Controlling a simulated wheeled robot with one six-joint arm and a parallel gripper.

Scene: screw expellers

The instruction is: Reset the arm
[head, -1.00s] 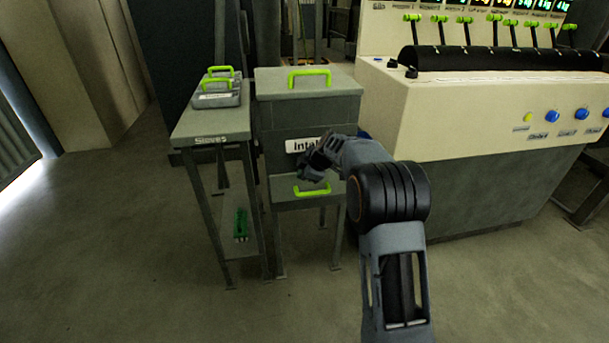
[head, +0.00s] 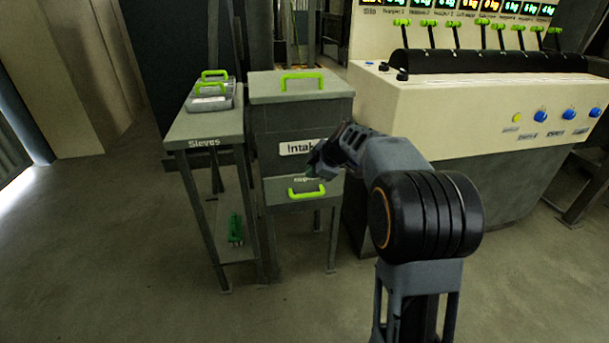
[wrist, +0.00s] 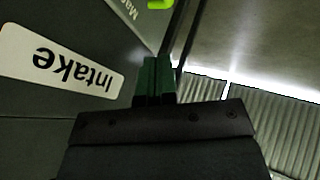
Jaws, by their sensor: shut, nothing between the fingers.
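My gripper (head: 313,170) is in front of the grey Intake cabinet, near the lower edge of its label (head: 303,147) and above the green handle (head: 306,191) of the lower drawer. In the wrist view its green fingers (wrist: 154,78) are together with nothing between them. The Intake label (wrist: 62,68) shows upside down to the left of the fingers, and the fingers look apart from the cabinet face. My arm reaches in from the lower right of the head view.
The Sieves stand (head: 204,131) with green-handled boxes on top (head: 214,95) is left of the Intake cabinet (head: 300,88). A green item (head: 235,229) lies on its lower shelf. A beige control console (head: 450,105) with levers stands right. The floor at front left is clear.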

